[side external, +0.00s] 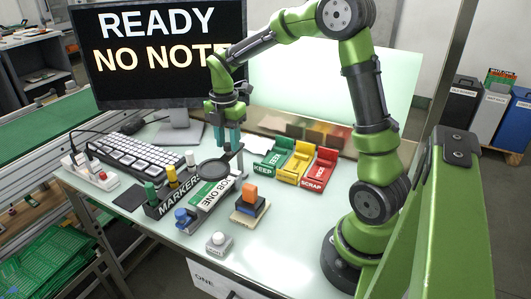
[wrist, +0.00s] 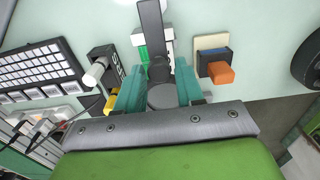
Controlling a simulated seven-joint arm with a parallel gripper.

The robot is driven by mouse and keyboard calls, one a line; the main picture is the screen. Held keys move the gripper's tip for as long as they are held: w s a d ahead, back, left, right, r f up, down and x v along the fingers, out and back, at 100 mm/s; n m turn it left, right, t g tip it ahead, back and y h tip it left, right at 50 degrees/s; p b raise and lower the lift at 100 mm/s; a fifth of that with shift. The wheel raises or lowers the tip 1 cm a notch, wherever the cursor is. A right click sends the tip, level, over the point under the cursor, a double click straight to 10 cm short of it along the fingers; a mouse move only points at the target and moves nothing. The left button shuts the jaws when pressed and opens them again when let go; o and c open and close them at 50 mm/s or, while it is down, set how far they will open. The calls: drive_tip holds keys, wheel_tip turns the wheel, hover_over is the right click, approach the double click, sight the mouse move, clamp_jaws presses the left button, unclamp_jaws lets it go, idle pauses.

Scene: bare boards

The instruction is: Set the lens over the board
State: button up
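The lens (side external: 214,168), a dark round disc, is held level on a stand with a short post, above the table in the side view. In the wrist view the grey disc (wrist: 162,96) shows between my fingers, with a dark bracket and grey bar beyond it. A flat green-and-white piece marked JOB ONE (side external: 212,194), seemingly the board, lies in front of the lens; the bar partly hides it in the wrist view (wrist: 140,50). My gripper (side external: 227,150) points down just behind the lens. Its teal fingers (wrist: 160,68) are apart, with gaps beside the bracket; contact is not visible.
A marker holder (side external: 172,196) stands left of the board. An orange-handled block (side external: 249,200) on a pale base is right of it. Green, yellow and red trays (side external: 297,165) stand farther right. A keyboard (side external: 135,157) and monitor (side external: 165,52) are behind left.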

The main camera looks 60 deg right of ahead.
sight(228, 144)
drive_tip(key=shift+o, duration=1.1)
wheel_tip(228, 144, up, 17)
drive_tip(key=shift+f, duration=0.1)
